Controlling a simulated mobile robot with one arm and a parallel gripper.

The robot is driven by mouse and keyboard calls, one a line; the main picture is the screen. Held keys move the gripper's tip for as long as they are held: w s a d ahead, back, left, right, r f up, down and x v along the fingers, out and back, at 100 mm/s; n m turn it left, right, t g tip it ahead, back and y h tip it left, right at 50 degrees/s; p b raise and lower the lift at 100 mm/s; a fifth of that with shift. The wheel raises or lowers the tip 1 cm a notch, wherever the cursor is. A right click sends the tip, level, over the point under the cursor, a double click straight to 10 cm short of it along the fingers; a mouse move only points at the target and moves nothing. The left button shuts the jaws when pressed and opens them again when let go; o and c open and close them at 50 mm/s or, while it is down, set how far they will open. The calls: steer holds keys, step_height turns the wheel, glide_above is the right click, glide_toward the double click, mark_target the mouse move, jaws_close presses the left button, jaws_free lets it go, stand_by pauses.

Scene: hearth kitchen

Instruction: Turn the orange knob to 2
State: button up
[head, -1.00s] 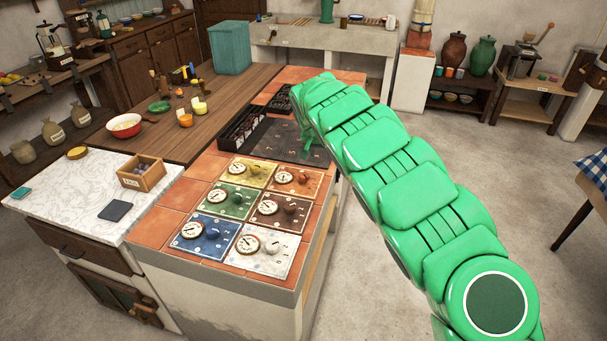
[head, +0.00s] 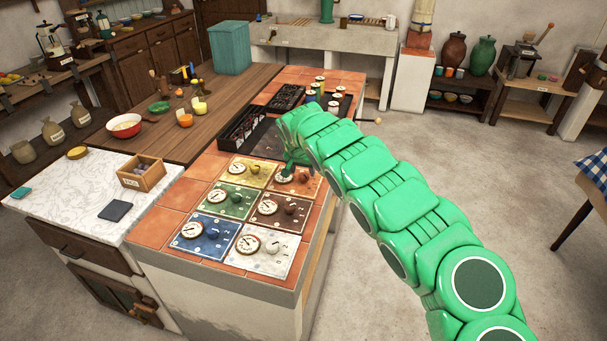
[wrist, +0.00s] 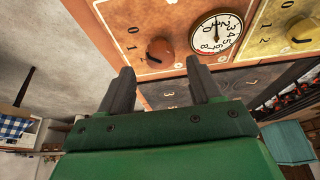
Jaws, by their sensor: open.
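The orange panel (head: 313,187) is at the back right of a block of coloured panels on the tiled counter. In the wrist view its orange knob (wrist: 160,50) sits beside a round white gauge (wrist: 216,34), with the numbers 0, 1 and 2 around the knob. Which number the knob points at is not clear. My gripper (wrist: 160,74) is open and empty, its two fingers apart on either side of the knob's line, the knob ahead of the gap. In the head view my gripper (head: 295,163) hangs over the back edge of the orange panel and partly hides it.
The yellow panel (head: 260,168) is left of the orange one, and the brown panel (head: 282,216) is in front. Green, blue and white panels lie nearby. A dark tray (head: 258,150) with several compartments lies behind. The floor (head: 420,270) to the right is open.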

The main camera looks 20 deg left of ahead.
mark_target(304, 175)
steer(key=shift+x, duration=1.7)
steer(key=c, duration=1)
steer(key=shift+c, duration=0.2)
